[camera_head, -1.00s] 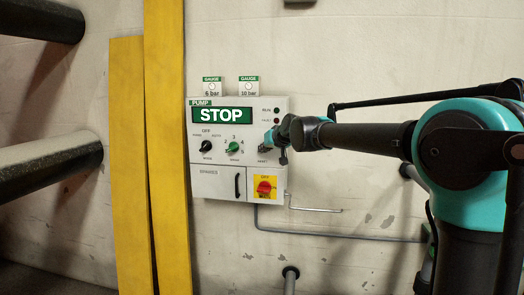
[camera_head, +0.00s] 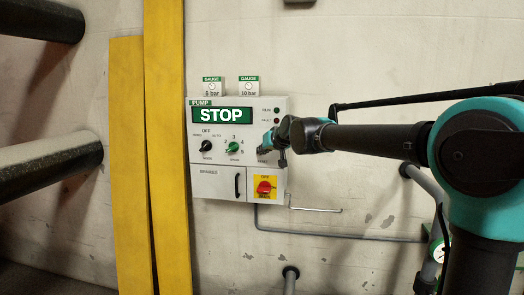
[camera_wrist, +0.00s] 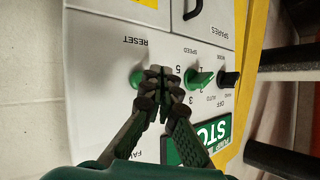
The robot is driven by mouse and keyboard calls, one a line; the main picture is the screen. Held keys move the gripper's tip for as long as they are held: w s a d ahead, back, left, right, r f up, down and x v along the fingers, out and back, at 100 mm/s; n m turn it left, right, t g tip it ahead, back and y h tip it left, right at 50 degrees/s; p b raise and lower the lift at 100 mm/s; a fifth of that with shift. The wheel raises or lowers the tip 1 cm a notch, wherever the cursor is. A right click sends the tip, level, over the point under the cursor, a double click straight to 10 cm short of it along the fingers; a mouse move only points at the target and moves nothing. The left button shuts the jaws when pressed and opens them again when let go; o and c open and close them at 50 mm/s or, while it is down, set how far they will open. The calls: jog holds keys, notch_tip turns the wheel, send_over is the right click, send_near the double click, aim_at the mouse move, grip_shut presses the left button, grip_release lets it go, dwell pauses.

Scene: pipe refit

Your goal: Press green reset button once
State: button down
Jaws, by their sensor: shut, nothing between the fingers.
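The grey pump control panel (camera_head: 220,165) hangs on the wall with a green STOP display (camera_head: 222,115). In the wrist view, the green reset button (camera_wrist: 137,78) sits beside the upside-down RESET label. My gripper (camera_wrist: 160,76) is shut and empty, its fingertips in front of the panel just right of the button, partly overlapping it in the picture. I cannot tell whether they touch the button or the panel. In the head view, my gripper (camera_head: 269,140) is at the panel's right side and hides the button.
The green speed knob (camera_wrist: 202,78) and black mode knob (camera_wrist: 230,79) are close by. A red and yellow switch (camera_head: 264,187) and the spares door (camera_head: 215,184) lie below. Yellow boards (camera_head: 168,150) stand left of the panel. A grey pipe (camera_head: 340,235) runs along the wall.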

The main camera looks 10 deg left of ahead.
jog(key=s, duration=0.4)
jog(key=shift+s+d, duration=0.15)
dwell(0.5)
jog(key=s+d+f+m+g+h, duration=0.15)
jog(key=s+d+f, duration=0.25)
jog(key=d+f, duration=0.7)
jog(key=s+d+f+m+h, duration=0.1)
jog(key=s+d+f+h, duration=0.2)
jog(key=d+f, duration=0.75)
jog(key=s+d+f+m+g+h, duration=0.1)
jog(key=s+d+f+g+h, duration=0.1)
jog(key=s+d+f, duration=0.6)
jog(key=s+d+f+m+g+h, duration=0.1)
jog(key=s+d+f+m, duration=0.1)
jog(key=s+d+f, duration=0.6)
jog(key=s+d, duration=0.4)
jog(key=s, duration=0.2)
jog(key=shift+d+g+h, duration=0.25)
jog(key=shift+g+h, duration=0.1)
jog(key=c, duration=2.3)
grip_release()
